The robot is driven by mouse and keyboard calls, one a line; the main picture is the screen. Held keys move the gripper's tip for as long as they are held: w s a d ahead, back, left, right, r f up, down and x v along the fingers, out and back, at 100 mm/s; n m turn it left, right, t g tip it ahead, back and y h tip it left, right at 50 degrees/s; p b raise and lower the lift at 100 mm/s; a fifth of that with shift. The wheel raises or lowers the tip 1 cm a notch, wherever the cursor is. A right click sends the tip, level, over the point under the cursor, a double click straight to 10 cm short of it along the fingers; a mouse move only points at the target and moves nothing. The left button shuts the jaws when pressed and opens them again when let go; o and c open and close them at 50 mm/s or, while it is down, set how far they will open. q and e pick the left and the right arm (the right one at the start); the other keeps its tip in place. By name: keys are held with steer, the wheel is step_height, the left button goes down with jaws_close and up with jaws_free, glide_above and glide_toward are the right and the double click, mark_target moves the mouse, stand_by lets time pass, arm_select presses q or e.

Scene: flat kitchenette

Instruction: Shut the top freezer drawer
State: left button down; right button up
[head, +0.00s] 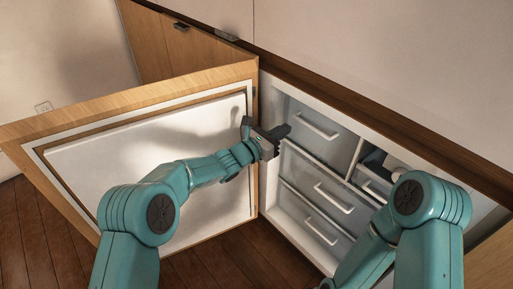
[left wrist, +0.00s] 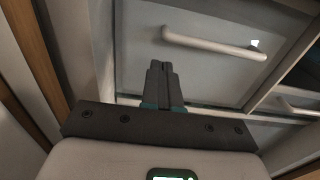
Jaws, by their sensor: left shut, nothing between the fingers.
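The top freezer drawer (head: 295,113) has a pale grey front with a white bar handle (head: 316,125). It sits at the upper left of the open freezer in the head view. In the left wrist view, its front (left wrist: 135,75) and handle (left wrist: 213,43) fill the upper middle. I cannot tell how far it stands out. My left gripper (head: 284,131) is shut and empty, in front of the drawer's left part, left of the handle. Its fingers (left wrist: 161,64) point at the drawer front; contact is unclear. My right gripper is out of the picture; only its arm shows at lower right.
The wood-edged freezer door (head: 130,100) stands wide open on the left, behind my left arm. Two lower drawers with handles (head: 333,198) (head: 320,231) sit below. A compartment on the right (head: 372,160) holds pale and dark items. A wooden worktop edge (head: 370,112) runs above.

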arm_select(q)
steer(key=p+v, duration=0.1)
steer(key=v, duration=0.8)
steer(key=s+a+f+m+g+y, duration=0.2)
steer(key=s+f+m+g, duration=0.2)
steer(key=s+f, duration=0.5)
steer(key=s+a+f+m+g+y, duration=0.25)
steer(key=s+f+m+g, duration=0.2)
steer(key=s+f, duration=0.4)
steer(key=s+a+f+m+g+y, duration=0.3)
steer(key=s+a+f+m+y, duration=0.3)
steer(key=s+a+f+m, duration=0.5)
steer(key=s+r+m+p, duration=0.2)
steer(key=s+r+p, duration=0.1)
steer(key=r+p, duration=0.9)
steer(key=s+r+m+p, duration=0.2)
steer(key=s+r+p, duration=0.1)
steer(key=r+p, duration=1)
steer(key=shift+s+a+r+t+p, duration=0.15)
steer(key=shift+s+a+t+p, duration=0.3)
steer(key=shift+p, duration=0.1)
steer(key=shift+w+d+h, duration=0.15)
steer(key=shift+h, duration=0.1)
